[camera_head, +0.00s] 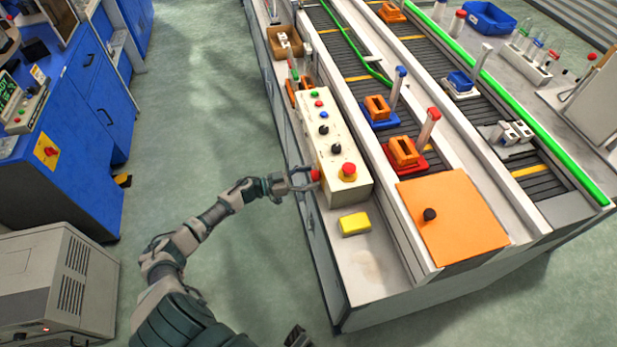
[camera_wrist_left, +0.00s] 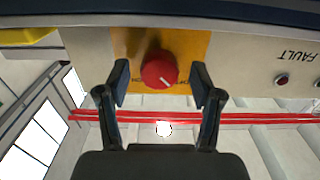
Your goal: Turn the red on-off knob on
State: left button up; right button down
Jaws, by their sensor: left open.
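The red on-off knob (camera_wrist_left: 159,70) sits on a yellow-orange plate (camera_wrist_left: 195,48) on the side of the control box. Its white pointer line slants to the lower right in the left wrist view; the small lettering beside it is hard to read. In the head view the knob (camera_head: 315,175) shows on the left side of the white control box (camera_head: 330,125). My left gripper (camera_head: 303,181) is open in front of that side. In the left wrist view its fingers (camera_wrist_left: 160,84) stand on either side of the knob, with gaps. A dark tip at the bottom edge may be my right gripper (camera_head: 298,337).
A red mushroom button (camera_head: 347,169) and black knobs (camera_head: 336,149) sit on the box top. A yellow block (camera_head: 354,223) lies on the bench near it. An orange plate (camera_head: 450,215) covers the conveyor end. The floor left of the bench is clear.

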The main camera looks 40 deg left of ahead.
pick_arm(q)
jog(key=shift+d, duration=0.1)
jog(key=c, duration=1.1)
jog(key=shift+c, duration=0.2)
pick_arm(e)
jog(key=shift+a, duration=0.1)
